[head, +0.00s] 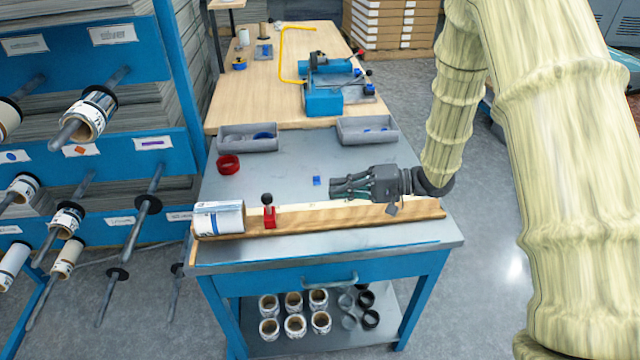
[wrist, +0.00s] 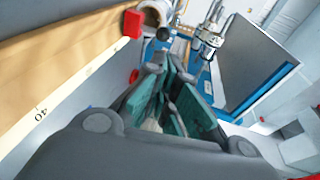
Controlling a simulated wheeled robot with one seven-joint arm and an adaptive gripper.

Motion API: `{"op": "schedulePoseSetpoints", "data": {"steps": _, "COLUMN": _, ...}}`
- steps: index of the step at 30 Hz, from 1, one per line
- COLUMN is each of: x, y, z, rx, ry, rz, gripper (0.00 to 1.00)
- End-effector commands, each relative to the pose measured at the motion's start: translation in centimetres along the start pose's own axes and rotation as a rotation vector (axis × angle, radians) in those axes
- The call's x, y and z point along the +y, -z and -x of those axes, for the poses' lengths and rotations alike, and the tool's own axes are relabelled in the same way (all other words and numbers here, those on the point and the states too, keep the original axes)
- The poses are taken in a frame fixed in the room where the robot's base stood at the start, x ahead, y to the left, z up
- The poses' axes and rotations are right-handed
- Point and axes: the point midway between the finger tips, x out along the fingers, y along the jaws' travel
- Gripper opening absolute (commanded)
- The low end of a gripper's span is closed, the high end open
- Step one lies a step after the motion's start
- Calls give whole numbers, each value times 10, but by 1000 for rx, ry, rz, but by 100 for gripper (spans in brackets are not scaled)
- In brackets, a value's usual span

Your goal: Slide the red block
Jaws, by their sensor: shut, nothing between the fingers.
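The red block (head: 269,217) with a dark knob on top stands on the wooden rail (head: 340,218) along the table's front, just right of a white roll (head: 219,218). In the wrist view the red block (wrist: 133,24) is at the top, on the wooden rail (wrist: 60,75). My gripper (head: 334,187) is shut and empty, above the rail's back edge and to the right of the red block, its fingers pointing left. It is apart from the block. In the wrist view my gripper (wrist: 170,75) fills the lower middle.
A red ring (head: 228,164) and a small blue piece (head: 317,181) lie on the grey tabletop behind the rail. Two grey trays (head: 235,146) (head: 352,137) stand at the back. A blue rack with rolls (head: 175,75) rises at the left. The rail right of the block looks clear.

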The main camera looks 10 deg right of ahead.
Motion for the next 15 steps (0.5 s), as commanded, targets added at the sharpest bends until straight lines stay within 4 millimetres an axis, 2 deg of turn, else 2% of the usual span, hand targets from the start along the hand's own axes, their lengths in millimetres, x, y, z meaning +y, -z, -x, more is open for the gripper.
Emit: {"op": "schedulePoseSetpoints", "data": {"steps": 15, "x": -2, "y": -1, "z": -86, "rx": -6, "ry": -1, "rz": 2, "gripper": 0}}
